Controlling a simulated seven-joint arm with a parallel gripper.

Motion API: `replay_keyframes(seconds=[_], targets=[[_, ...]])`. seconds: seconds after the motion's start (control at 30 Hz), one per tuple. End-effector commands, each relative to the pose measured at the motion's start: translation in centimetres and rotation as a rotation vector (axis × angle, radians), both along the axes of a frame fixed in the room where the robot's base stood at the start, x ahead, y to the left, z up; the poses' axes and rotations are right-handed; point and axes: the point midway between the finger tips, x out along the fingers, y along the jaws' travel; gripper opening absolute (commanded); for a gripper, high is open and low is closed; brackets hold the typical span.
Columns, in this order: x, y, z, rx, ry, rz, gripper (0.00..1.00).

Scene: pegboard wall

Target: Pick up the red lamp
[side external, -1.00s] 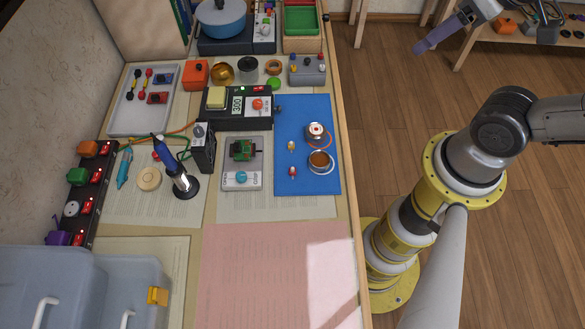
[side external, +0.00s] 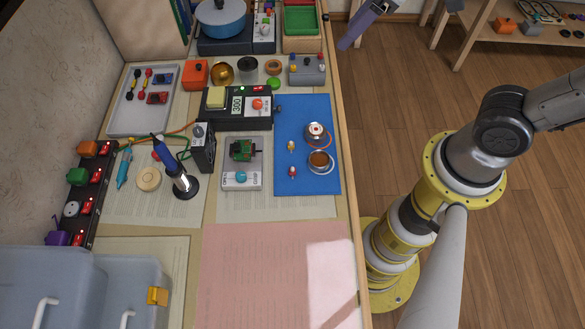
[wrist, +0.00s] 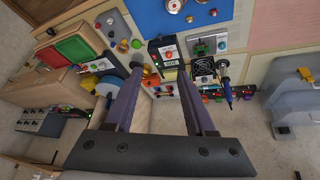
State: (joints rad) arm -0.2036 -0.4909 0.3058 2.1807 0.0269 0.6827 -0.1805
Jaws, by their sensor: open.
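A small red lamp (side external: 292,171) with a pale base lies on the blue mat (side external: 319,187), at its left side. It also shows as a small red piece near the top of the wrist view (wrist: 213,12). A similar yellow-orange lamp (side external: 291,146) lies just above it in the side view. My gripper (wrist: 161,69) is open, with two purple fingers apart and nothing held between them. In the side view, one purple finger (side external: 364,22) shows at the top, beyond the table's right edge and well away from the red lamp.
A circuit-board holder (side external: 242,177) stands to the left, and a soldering station (side external: 236,104) above. A soldering iron (side external: 175,167) stands upright further left. The pink sheet (side external: 265,275) is clear.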

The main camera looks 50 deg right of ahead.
Motion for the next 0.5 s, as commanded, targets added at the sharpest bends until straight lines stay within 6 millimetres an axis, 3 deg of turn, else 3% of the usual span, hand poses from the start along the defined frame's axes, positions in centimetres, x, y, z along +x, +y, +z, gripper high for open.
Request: replay_keyframes(seconds=[0.1, 0.23, 0.33, 0.5], targets=[[2.2, 5.2, -5.1, -0.039, 0.110, 0.171, 0.55], [1.9, 9.7, -10.5, -0.085, 0.218, 0.311, 0.55], [0.4, 11.5, -13.5, -0.119, 0.289, 0.377, 0.55], [-0.8, 12.5, -15.1, -0.140, 0.323, 0.420, 0.55]])
